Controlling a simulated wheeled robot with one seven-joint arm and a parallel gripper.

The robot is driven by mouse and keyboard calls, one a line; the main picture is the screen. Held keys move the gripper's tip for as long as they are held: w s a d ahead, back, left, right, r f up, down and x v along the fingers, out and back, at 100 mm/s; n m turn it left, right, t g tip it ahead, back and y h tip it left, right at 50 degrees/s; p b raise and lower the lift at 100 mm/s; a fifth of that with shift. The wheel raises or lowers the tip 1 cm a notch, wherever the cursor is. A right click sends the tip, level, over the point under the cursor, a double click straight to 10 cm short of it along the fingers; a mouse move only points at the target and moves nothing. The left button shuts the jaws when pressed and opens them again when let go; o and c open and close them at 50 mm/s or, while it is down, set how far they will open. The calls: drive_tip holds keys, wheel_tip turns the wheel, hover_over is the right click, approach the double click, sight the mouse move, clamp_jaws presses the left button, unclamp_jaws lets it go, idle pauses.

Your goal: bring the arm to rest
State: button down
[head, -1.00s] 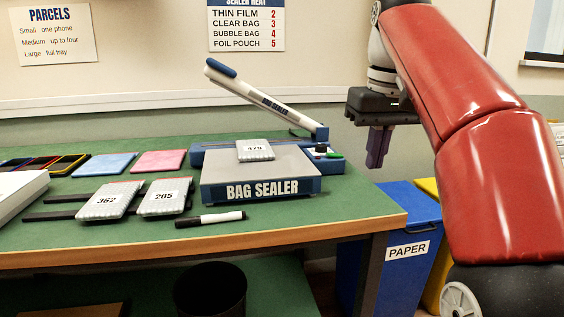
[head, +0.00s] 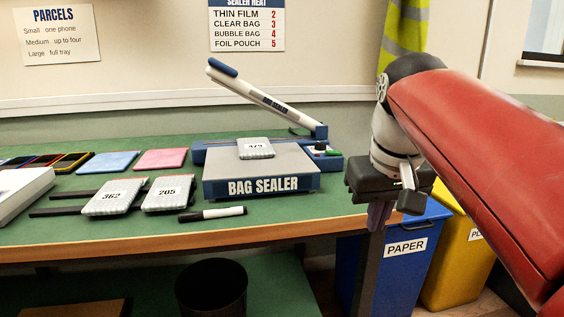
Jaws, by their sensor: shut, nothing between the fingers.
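My gripper (head: 379,215) points down at the right end of the green bench, in front of the blue paper bin. Its purple fingers are shut with nothing between them, and it touches nothing that I can see. My red arm comes in from the right. The bag sealer (head: 262,180) stands on the bench to the left of my gripper, its lever raised. A bubble-wrapped parcel marked 479 (head: 255,149) lies on top of the sealer.
Parcels 362 (head: 113,198) and 205 (head: 168,193) and a marker (head: 212,214) lie on the bench (head: 60,233). Blue (head: 405,262) and yellow (head: 458,245) bins stand at the right. A black bin (head: 210,288) is below. A high-visibility vest (head: 402,35) hangs behind my arm.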

drive_tip(key=s+f+t, duration=0.1)
drive_tip(key=s+f, duration=0.5)
drive_tip(key=f, duration=0.3)
drive_tip(key=s+f+m+t, duration=0.1)
drive_tip(key=s+f, duration=0.5)
drive_tip(key=f, duration=0.4)
drive_tip(key=shift+d+f, duration=0.2)
drive_tip(key=shift+d, duration=0.2)
